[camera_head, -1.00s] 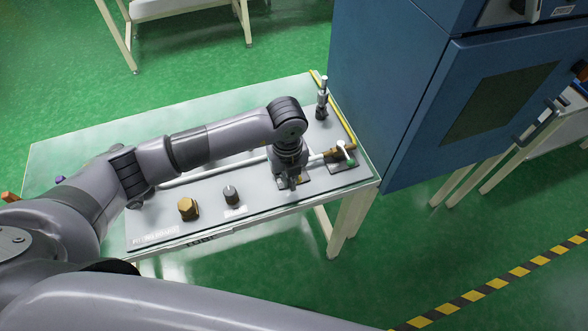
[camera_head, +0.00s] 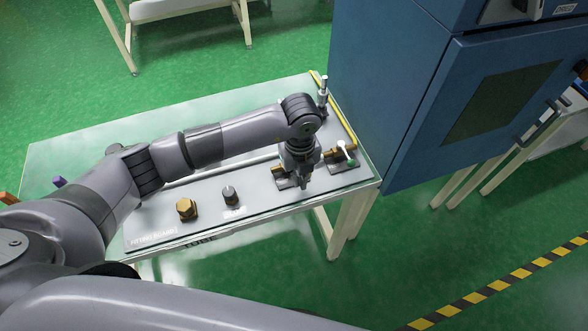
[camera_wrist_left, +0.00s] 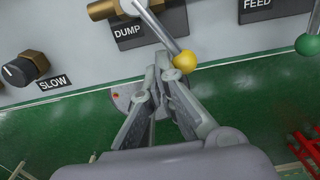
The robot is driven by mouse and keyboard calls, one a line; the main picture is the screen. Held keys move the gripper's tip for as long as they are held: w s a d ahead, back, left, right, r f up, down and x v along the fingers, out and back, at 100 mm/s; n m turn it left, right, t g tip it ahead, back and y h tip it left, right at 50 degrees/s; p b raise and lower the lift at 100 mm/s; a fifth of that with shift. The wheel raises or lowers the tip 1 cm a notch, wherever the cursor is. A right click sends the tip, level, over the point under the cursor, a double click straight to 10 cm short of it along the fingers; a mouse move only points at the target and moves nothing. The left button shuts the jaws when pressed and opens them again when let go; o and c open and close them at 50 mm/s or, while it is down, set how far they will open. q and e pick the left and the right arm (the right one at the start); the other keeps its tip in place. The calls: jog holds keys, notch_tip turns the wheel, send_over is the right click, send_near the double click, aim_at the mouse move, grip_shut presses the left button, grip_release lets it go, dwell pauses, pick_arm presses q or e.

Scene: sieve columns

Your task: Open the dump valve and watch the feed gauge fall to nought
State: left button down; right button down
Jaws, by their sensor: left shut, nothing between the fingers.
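The dump valve (camera_wrist_left: 118,7) is a brass fitting on a panel with a black DUMP label (camera_wrist_left: 137,31). Its metal lever slants down and right in the left wrist view to a yellow ball (camera_wrist_left: 184,62). My left gripper (camera_wrist_left: 168,68) is shut and empty, its fingertips right beside the lever's ball end; I cannot tell whether they touch. In the head view my left gripper (camera_head: 304,184) is just right of the brass dump valve (camera_head: 279,171) and partly hides it; the lever is not clear there. No gauge is readable. My right gripper is not in view.
The feed valve (camera_head: 345,152) stands right of the gripper; its green ball (camera_wrist_left: 307,44) is at the wrist view's right edge. A black knob (camera_wrist_left: 20,71) labelled SLOW and a brass hex fitting (camera_head: 187,208) lie left. A blue cabinet (camera_head: 400,90) stands right of the table.

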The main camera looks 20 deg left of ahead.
pick_arm(q)
jog(key=shift+w+d+b, duration=0.35)
jog(key=shift+w+d, duration=0.05)
jog(key=shift+d, duration=0.05)
jog(key=shift+w+d, duration=0.2)
